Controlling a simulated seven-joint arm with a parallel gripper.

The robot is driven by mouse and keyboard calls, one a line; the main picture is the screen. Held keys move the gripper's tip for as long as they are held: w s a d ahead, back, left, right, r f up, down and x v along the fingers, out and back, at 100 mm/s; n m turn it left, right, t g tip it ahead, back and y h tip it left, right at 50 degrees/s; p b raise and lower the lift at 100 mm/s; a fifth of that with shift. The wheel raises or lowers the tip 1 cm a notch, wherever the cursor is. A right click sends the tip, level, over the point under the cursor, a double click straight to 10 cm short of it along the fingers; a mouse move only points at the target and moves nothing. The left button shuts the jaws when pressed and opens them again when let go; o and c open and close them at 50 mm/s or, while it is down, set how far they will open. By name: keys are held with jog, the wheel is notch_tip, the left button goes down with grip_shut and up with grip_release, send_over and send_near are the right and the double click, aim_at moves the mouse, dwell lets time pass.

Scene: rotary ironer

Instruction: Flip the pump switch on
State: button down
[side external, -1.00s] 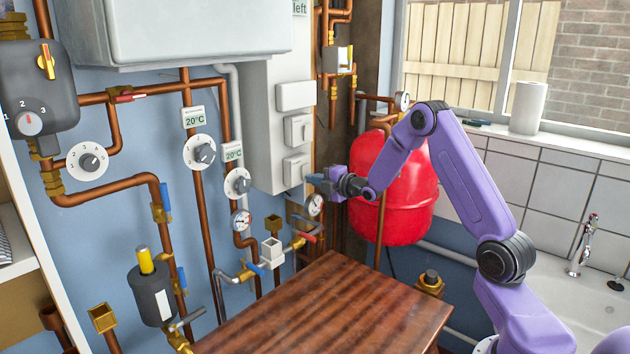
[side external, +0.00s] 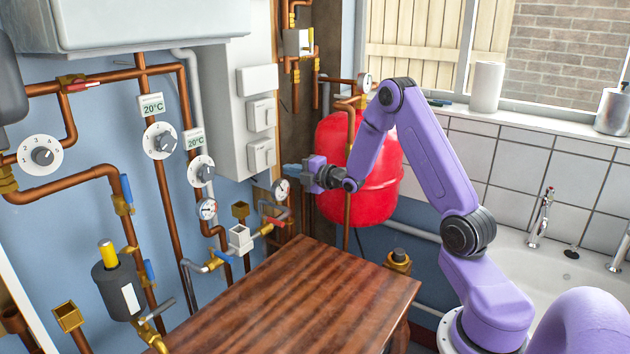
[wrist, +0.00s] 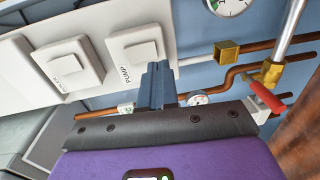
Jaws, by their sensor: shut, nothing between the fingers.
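The switch labelled PUMP (wrist: 140,48) is a white square plate with a raised rocker, on the pale panel in the wrist view. In the side view it appears to be the lower switch (side external: 261,154) on the grey-white box. I cannot tell which way its rocker is tipped. My gripper (side external: 287,169) is shut and empty, with blue-grey fingers just right of and slightly below that switch. In the wrist view the fingers (wrist: 157,72) overlap the plate's lower right edge; contact with it cannot be made out.
A second switch (wrist: 68,64) sits beside the pump one. A gauge (side external: 281,188) and copper pipes lie close below my gripper. A red tank (side external: 375,185) stands just behind the arm. A wooden table (side external: 300,295) is below, its top clear.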

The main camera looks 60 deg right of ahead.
jog(key=s+f, duration=0.1)
jog(key=s, duration=0.8)
jog(key=shift+w, duration=0.1)
jog(key=s+a+f+m+g+y, duration=0.15)
jog(key=s+a+g, duration=0.25)
jog(key=a, duration=0.8)
jog(key=s+a+m+g+y, duration=0.1)
jog(key=s+a+g+y, duration=0.3)
jog(key=a, duration=0.8)
jog(key=s+a+r+m+g+h, duration=0.1)
jog(key=s+g, duration=0.3)
jog(key=s, duration=0.8)
jog(key=s+a+r+m+g+h, duration=0.1)
jog(key=s+g+h, duration=0.3)
jog(key=s, duration=0.9)
jog(key=shift+s+a+r+m+g, duration=0.3)
jog(key=shift+a+r+m+g, duration=0.15)
jog(key=shift+a, duration=0.2)
